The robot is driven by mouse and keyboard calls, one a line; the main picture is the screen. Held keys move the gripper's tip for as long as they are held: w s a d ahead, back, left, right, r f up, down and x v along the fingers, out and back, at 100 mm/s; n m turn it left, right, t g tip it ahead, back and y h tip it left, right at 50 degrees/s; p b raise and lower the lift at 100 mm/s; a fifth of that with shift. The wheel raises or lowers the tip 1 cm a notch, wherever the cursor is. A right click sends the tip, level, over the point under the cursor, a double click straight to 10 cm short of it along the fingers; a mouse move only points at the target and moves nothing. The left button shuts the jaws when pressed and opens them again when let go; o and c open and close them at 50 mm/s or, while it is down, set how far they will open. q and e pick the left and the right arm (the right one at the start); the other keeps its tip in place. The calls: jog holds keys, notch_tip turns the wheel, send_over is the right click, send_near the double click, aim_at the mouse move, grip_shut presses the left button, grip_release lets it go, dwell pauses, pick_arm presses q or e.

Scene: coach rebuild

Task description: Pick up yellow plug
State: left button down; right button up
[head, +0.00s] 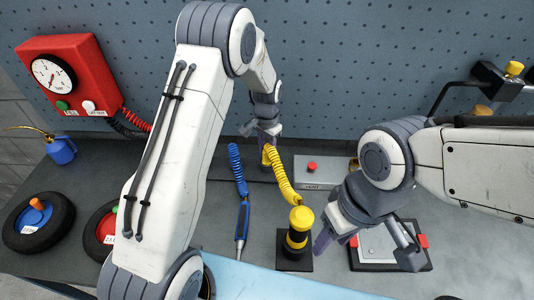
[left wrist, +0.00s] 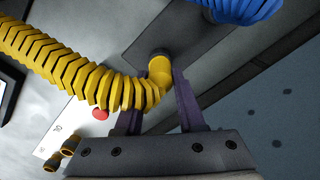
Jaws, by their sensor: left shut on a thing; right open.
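The yellow plug (head: 266,155) is the elbow-shaped end of a yellow coiled hose (head: 283,178). My left gripper (head: 264,142) is shut on it near the back panel. In the left wrist view the yellow plug (left wrist: 160,72) sits between the two purple fingers, its dark end against or just above a dark plate (left wrist: 190,35); I cannot tell which. The hose runs to a yellow-and-black cylinder (head: 298,232) on a black base. My right gripper (head: 368,248) is open and empty, over the right part of the bench.
A blue coiled hose (head: 237,165) with a blue tool lies left of the yellow one. A plate with a red button (head: 312,168) is behind. A black tray with a light plate (head: 378,246) lies under my right gripper. A red gauge box (head: 70,80) hangs at left.

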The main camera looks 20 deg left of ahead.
pick_arm(q)
jog(key=shift+r+b, duration=0.3)
jog(key=shift+r, duration=0.2)
notch_tip(320, 180, up, 3)
jog(key=shift+w+f+b, duration=0.1)
jog(key=shift+f+b, duration=0.1)
jog(key=shift+b, duration=0.35)
jog(key=s+d+r+p, duration=0.1)
jog(key=s+d+r, duration=0.2)
jog(key=d+r, duration=0.8)
jog(key=shift+d+r+p, duration=0.15)
jog(key=shift+r+p, duration=0.15)
jog(key=shift+r, duration=0.3)
